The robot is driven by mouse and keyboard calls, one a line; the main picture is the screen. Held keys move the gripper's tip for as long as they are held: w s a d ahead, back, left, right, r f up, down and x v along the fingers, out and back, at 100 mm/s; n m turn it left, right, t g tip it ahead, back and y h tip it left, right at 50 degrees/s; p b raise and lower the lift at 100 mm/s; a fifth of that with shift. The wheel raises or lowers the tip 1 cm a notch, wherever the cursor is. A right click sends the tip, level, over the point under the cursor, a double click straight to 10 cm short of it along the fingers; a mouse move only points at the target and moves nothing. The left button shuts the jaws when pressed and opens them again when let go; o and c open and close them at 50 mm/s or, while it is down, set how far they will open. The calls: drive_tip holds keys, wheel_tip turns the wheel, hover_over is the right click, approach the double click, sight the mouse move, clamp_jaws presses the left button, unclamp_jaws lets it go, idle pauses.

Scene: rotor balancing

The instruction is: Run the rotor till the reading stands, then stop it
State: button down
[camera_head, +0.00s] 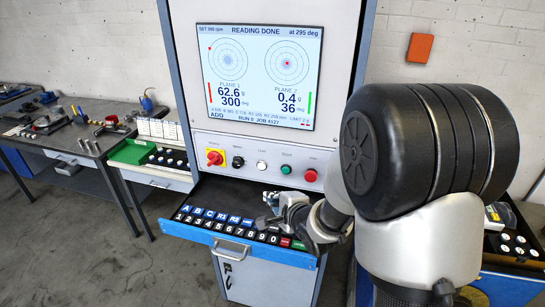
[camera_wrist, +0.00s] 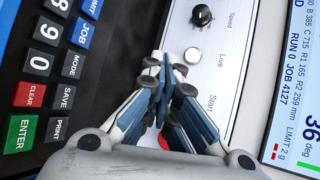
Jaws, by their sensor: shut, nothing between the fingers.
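The screen (camera_head: 258,75) reads "READING DONE" at 295 deg, with 62.6 g at 300 deg for plane 1 and 0.4 g at 36 deg for plane 2. Below it are the green start button (camera_head: 285,170) and the red stop button (camera_head: 310,176). My gripper (camera_head: 268,222) is shut and empty, in front of the cabinet over the keypad tray. In the wrist view its fingertips (camera_wrist: 166,70) cover the start button, and red shows between the fingers, apparently the stop button (camera_wrist: 166,134). Contact cannot be told. The rotor is not in view.
The panel also has a red and yellow mains switch (camera_head: 215,158), a black speed knob (camera_wrist: 202,15) and a white live button (camera_wrist: 193,55). The keypad (camera_wrist: 40,65) lies on a blue-edged drawer (camera_head: 200,237). Benches with tools (camera_head: 75,130) stand left; floor there is clear.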

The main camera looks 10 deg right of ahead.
sight(286, 170)
drive_tip(key=shift+w+a+f+m, duration=0.15)
drive_tip(key=shift+m, duration=0.15)
drive_tip(key=shift+w, duration=0.1)
drive_tip(key=w+d+p, duration=0.2)
drive_tip(key=w+d, duration=0.2)
drive_tip(key=w, duration=0.3)
drive_tip(key=shift+w+d, duration=0.2)
drive_tip(key=shift+w, duration=0.1)
idle(1.4)
drive_tip(key=shift+w+d+p, duration=0.15)
drive_tip(key=shift+w+p, duration=0.2)
drive_tip(key=shift+p, duration=0.2)
